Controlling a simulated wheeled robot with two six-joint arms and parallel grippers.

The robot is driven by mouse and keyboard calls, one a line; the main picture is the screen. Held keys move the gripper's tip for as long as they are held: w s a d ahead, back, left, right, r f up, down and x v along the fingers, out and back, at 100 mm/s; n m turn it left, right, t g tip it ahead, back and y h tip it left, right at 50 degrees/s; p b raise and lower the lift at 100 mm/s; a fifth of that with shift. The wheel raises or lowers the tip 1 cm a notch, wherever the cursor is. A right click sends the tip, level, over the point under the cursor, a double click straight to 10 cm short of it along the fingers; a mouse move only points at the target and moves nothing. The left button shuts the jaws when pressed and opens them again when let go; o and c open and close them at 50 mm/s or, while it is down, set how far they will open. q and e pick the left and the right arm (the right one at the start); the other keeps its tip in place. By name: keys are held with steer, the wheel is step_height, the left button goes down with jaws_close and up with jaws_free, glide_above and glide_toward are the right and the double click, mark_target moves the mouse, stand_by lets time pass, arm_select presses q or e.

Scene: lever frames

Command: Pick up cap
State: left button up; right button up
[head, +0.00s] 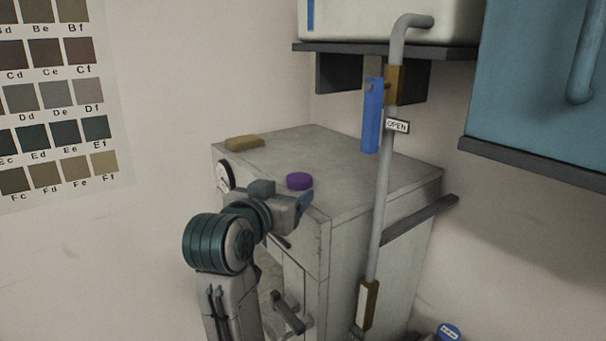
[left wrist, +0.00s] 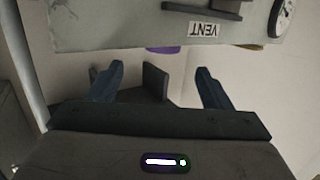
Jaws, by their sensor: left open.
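The cap is a small round purple piece (head: 299,181) on top of the grey cabinet, near its front edge. In the left wrist view only a purple sliver of the cap (left wrist: 163,50) shows past the cabinet's edge; the rest is hidden behind it. My left gripper (head: 305,200) is at the cabinet's front top edge, just in front of the cap in the picture. My right gripper is not in view.
The grey cabinet (head: 345,165) carries a tan block (head: 244,142) at the back left. A vertical pipe (head: 385,190) with a blue lever (head: 372,115) and an OPEN tag (head: 397,126) stands at the right. A blue cabinet (head: 530,90) hangs at the upper right.

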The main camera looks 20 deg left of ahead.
mark_target(298, 179)
arm_select(q)
steer(key=w, duration=0.2)
steer(key=shift+w+f+p, duration=0.15)
steer(key=shift+w+p, duration=0.2)
steer(key=shift+p, duration=0.05)
steer(key=shift+w, duration=0.4)
steer(key=w+p, duration=0.1)
steer(key=w, duration=0.1)
steer(key=w+p, duration=0.2)
steer(key=shift+w+d+f, duration=0.1)
steer(key=shift+w+f, duration=0.05)
steer(key=shift+f, duration=0.05)
steer(key=shift+w+f+p, duration=0.2)
steer(key=shift+w+p, duration=0.15)
steer(key=shift+w, duration=0.05)
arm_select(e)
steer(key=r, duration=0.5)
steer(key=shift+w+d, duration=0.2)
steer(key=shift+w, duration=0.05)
arm_select(q)
steer(key=c, duration=1.1)
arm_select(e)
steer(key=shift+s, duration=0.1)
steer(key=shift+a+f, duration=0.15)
